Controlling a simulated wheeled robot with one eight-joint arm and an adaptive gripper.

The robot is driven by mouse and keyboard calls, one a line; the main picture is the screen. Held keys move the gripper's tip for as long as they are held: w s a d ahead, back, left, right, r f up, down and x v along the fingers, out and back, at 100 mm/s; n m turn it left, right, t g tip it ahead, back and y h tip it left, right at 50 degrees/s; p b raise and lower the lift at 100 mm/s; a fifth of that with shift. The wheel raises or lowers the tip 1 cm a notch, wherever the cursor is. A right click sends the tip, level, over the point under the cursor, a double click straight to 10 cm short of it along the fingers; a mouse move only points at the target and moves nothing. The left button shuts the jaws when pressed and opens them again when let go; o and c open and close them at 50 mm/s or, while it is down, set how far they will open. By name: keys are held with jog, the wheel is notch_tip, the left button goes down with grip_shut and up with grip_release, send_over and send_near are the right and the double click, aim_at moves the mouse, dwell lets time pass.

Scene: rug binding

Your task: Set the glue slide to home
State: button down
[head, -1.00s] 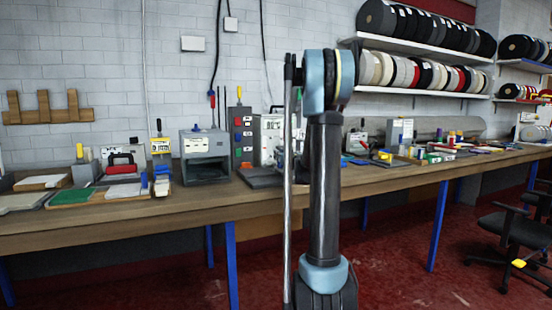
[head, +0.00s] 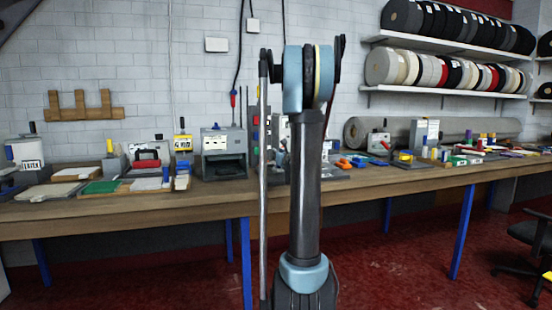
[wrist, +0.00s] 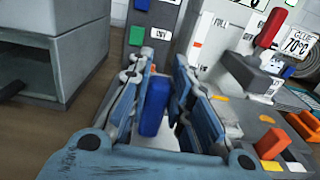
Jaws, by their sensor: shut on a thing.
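In the wrist view my gripper (wrist: 160,72) has its two fingers on either side of an upright blue block (wrist: 154,106) and is shut on it. I cannot tell whether this block is the glue slide's knob. Beyond the right finger stands a pale panel (wrist: 213,37) with printed marks, one reading "FULL", and an orange-red piece on it. A red lever (wrist: 270,27) and a "GLUE 70°C" sign (wrist: 297,42) are to the right. In the head view my arm hides the gripper and most of this panel.
A grey box-shaped machine (head: 223,152) stands left of the arm on the long wooden bench (head: 160,208). A dark panel with coloured buttons (wrist: 152,25) is close behind the gripper. Orange blocks (wrist: 272,144) lie to the right. Rolls (head: 440,72) fill the wall shelves.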

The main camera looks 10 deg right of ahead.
jog(key=shift+a, duration=0.25)
jog(key=c, duration=1.4)
grip_release()
jog(key=shift+a, duration=0.15)
jog(key=shift+c, duration=0.2)
jog(key=shift+d, duration=0.2)
jog(key=shift+s, duration=0.25)
jog(key=s, duration=1.1)
jog(key=shift+s+d, duration=0.15)
jog(key=shift+d, duration=0.25)
